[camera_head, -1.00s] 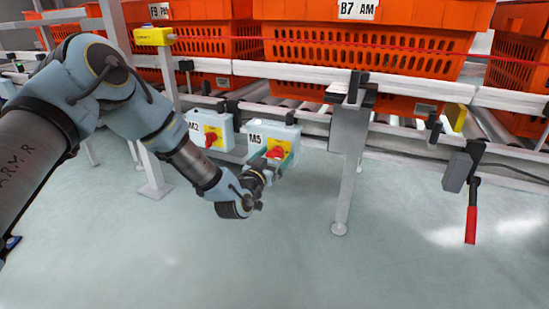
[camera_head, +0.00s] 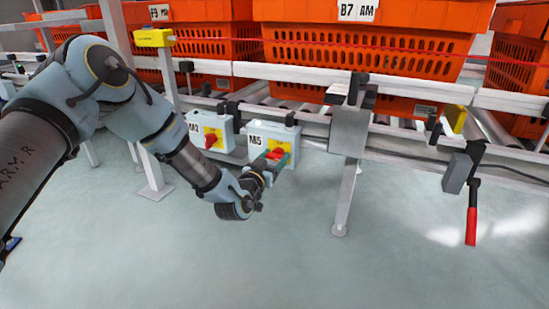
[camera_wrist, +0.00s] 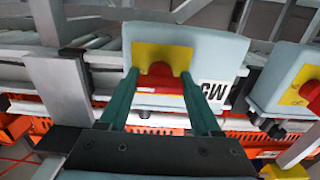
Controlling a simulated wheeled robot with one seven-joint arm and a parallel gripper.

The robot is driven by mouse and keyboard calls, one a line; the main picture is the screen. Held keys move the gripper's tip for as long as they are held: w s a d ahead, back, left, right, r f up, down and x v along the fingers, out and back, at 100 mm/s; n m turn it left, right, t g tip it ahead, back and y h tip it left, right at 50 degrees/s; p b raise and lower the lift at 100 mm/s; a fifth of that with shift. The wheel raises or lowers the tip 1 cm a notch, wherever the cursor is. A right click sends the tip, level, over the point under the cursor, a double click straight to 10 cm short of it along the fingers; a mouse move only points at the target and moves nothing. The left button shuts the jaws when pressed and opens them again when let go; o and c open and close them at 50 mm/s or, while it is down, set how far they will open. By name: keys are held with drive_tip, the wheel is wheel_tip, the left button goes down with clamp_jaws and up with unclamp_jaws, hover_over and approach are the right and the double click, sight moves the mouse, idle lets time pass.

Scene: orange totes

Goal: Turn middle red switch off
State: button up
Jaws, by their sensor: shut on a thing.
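The red switch (camera_head: 276,153) sits on a yellow plate on the front of the light blue box marked M5 (camera_head: 287,137). In the wrist view the red switch (camera_wrist: 160,84) lies between the two green fingers of my gripper (camera_wrist: 160,78), which is shut on it. The yellow plate (camera_wrist: 162,54) and the M5 label show behind it, with the label turned. In the head view my gripper (camera_head: 277,160) reaches the switch from below left, and its fingers hide part of it.
Another box marked M2 (camera_head: 208,128) with a red switch (camera_head: 211,141) hangs to the left. A metal post (camera_head: 345,190) stands to the right of M5. Orange totes (camera_head: 365,55) sit on the roller conveyor above. A red-handled lever (camera_head: 471,225) hangs at the right. The floor in front is clear.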

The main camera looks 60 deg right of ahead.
drive_tip(key=n+p, duration=0.1)
drive_tip(key=n, duration=0.3)
drive_tip(key=shift+n+p, duration=0.4)
drive_tip(key=n+p, duration=0.1)
drive_tip(key=n, duration=0.3)
drive_tip(key=shift+n, duration=0.3)
drive_tip(key=n, duration=0.4)
drive_tip(key=shift+n+p, duration=0.3)
drive_tip(key=shift+p, duration=0.05)
drive_tip(key=shift+n, duration=1.9)
drive_tip(key=o, duration=1.4)
